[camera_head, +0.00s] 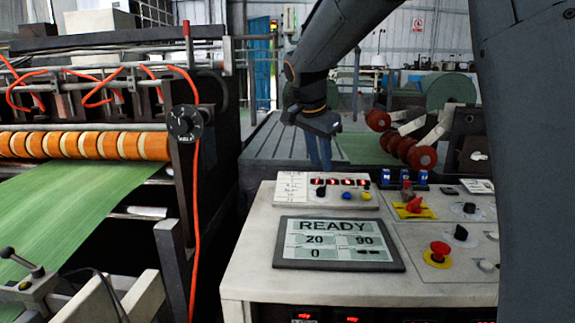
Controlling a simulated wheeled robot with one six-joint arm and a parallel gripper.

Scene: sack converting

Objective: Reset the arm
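My dark grey arm comes in from the upper right and bends down at the centre. My gripper (318,128) is at its end, above and behind the control console (250,252), apart from it. Narrow blue shapes hang just below the gripper; I cannot tell whether they are its fingers or something behind. I see no object clearly held, and the finger gap cannot be made out. The console's display (338,243) reads READY, with 20, 90 and 0.
The console carries a red button on a yellow base (438,252), a red switch on a yellow plate (414,208) and black knobs. At left, a machine with orange-and-white rollers (90,145) feeds a green sheet (75,205). Red-ended rolls (422,158) stand behind.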

